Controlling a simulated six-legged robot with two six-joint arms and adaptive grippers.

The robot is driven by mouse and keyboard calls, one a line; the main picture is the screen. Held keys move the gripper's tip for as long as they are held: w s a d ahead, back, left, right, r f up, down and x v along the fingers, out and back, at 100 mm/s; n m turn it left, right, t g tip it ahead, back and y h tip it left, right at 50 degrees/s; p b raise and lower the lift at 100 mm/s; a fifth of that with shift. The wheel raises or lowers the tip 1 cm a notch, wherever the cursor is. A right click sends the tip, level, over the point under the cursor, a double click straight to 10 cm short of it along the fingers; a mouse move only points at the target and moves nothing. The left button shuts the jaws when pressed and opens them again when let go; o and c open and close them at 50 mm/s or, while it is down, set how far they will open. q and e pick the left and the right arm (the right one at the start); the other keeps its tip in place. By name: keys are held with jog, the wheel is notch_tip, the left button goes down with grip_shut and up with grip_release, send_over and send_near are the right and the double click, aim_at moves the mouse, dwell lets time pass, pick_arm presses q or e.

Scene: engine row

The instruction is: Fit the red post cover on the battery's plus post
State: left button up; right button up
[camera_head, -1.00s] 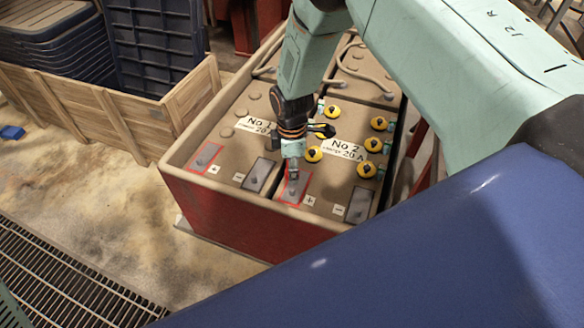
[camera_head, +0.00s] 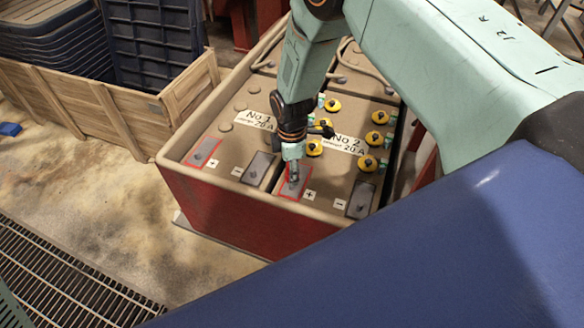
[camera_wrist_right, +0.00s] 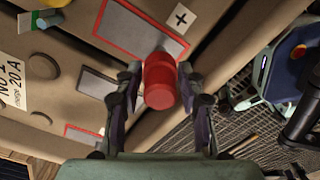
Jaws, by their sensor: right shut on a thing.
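The red post cover (camera_wrist_right: 161,82) is a short cylinder between the two fingers of my right gripper (camera_wrist_right: 158,88) in the right wrist view. The fingers are shut on it. In that view the cover overlaps the lower edge of a grey, red-outlined terminal pad (camera_wrist_right: 145,30) with a plus sign. In the head view my right gripper (camera_head: 292,180) points down over the red-outlined pad at the front of the No 2 side of the battery (camera_head: 235,215). The cover is too small to make out there. I cannot tell whether it touches the pad. My left gripper is not in view.
A second red-outlined plus pad (camera_head: 203,151) and a grey minus pad (camera_head: 258,168) lie to the left. Another minus pad (camera_head: 360,199) is to the right. Several yellow caps (camera_head: 371,138) sit behind. A wooden crate (camera_head: 100,110) stands left of the battery.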

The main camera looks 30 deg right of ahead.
jog(key=shift+f+b, duration=1.2)
jog(key=shift+f, duration=0.9)
jog(key=o, duration=1.3)
jog(key=shift+c, duration=0.2)
jog(key=shift+r, duration=0.1)
notch_tip(320, 180, up, 12)
jog(key=shift+f, duration=0.1)
jog(key=shift+s+a, duration=0.1)
